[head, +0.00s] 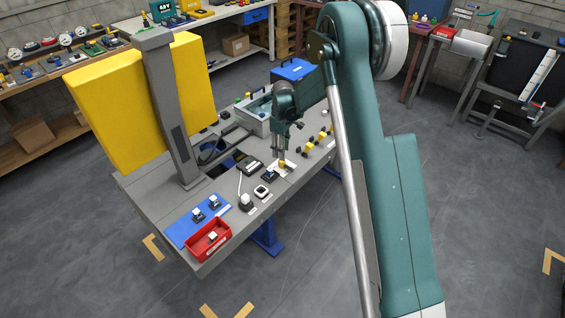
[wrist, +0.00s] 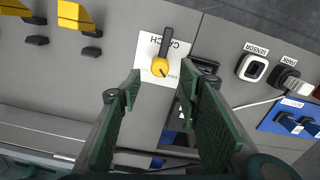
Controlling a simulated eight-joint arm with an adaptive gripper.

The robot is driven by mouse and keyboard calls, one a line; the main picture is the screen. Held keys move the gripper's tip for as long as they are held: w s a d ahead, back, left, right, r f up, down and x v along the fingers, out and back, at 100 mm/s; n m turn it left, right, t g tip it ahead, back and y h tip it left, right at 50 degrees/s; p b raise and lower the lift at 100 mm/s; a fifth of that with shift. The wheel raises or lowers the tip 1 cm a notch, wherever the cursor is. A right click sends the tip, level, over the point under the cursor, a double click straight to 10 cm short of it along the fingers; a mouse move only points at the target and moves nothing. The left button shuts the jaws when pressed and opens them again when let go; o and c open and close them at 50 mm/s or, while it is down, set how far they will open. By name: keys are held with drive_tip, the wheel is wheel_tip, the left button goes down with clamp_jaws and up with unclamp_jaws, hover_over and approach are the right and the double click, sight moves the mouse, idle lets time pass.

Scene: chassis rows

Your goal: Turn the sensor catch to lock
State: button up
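The catch (wrist: 160,67) is a yellow round knob with a black lever on a white plate marked "CATCH". In the wrist view its lever points up and slightly right, away from my gripper. In the head view the yellow catch (head: 282,164) shows just under my gripper (head: 281,152). In the wrist view my gripper (wrist: 160,88) is open and empty, with green fingers either side of the space just short of the knob; no contact shows. The white sensor piece (wrist: 252,68) sits beside its "SENSOR" label, right of the catch.
A black knob marked "PARK" (wrist: 289,80) stands right of the sensor. A blue plate (head: 184,231) and a red bin (head: 209,252) lie at the bench's near end. More yellow-and-black parts (wrist: 78,20) stand left of the catch. A yellow panel (head: 112,110) rises behind.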

sight(282, 163)
drive_tip(key=shift+f, duration=0.1)
drive_tip(key=shift+f+b, duration=0.8)
drive_tip(key=shift+f, duration=3)
drive_tip(key=c, duration=0.9)
